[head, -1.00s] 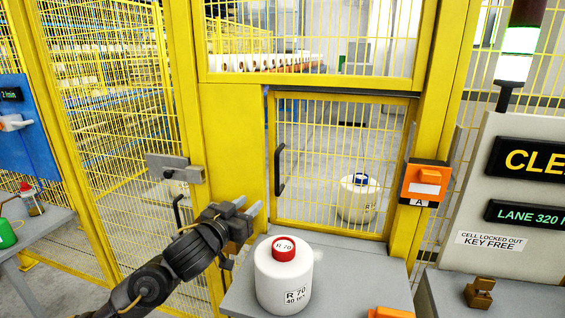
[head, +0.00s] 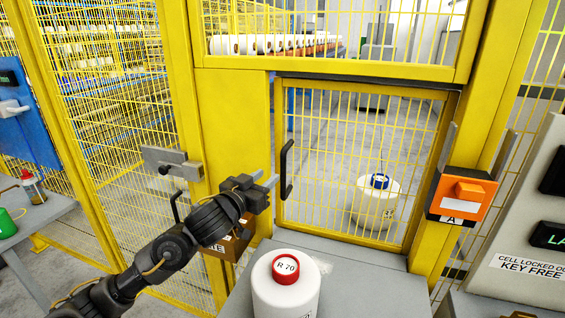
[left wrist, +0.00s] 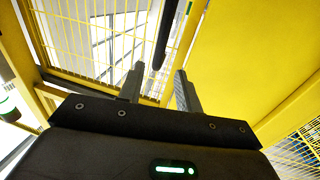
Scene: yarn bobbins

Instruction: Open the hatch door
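The hatch door (head: 340,130) is a yellow-framed mesh panel, shut in its frame. Its black vertical handle (head: 286,168) sits on the door's left side. My left gripper (head: 270,182) is open just left of the handle in the head view, its fingers pointing at it. In the left wrist view, the dark handle (left wrist: 163,35) shows beyond and between the two open fingertips (left wrist: 160,72). I cannot tell whether the fingers touch the handle. My right gripper is not in view.
A white bobbin with a red cap (head: 286,285) stands on the grey shelf (head: 365,290) before the door. A blue-capped bobbin (head: 376,200) stands behind the mesh. An orange box marked A (head: 460,195) is on the right post. A grey latch (head: 172,163) is on the fence at left.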

